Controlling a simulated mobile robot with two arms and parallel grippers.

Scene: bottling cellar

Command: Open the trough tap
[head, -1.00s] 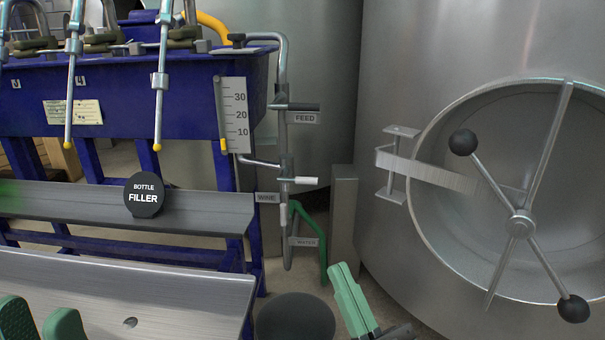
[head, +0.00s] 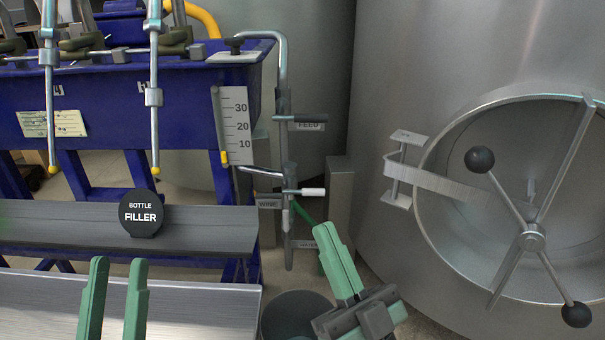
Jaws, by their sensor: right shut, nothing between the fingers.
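The blue trough (head: 110,105) of the bottle filler has a vertical pipe (head: 282,80) at its right end. On this pipe, a dark lever (head: 310,117) points right above the FEED label (head: 311,126). Lower down, a white-tipped lever (head: 312,192) points right, level with the side pipe to the trough, near the WINE label (head: 268,203). I cannot tell which lever is the trough tap. My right gripper (head: 324,230) is shut and empty, below the white-tipped lever and covering part of the lower label. My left gripper (head: 118,265) is open and empty over the front steel ledge.
A large steel tank with a round hatch (head: 531,236) and ball-ended handles stands at the right. A steel post (head: 341,180) rises behind the pipe. A dark round stool-like top (head: 290,312) is below my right gripper. A BOTTLE FILLER sign (head: 141,213) stands on the grey shelf.

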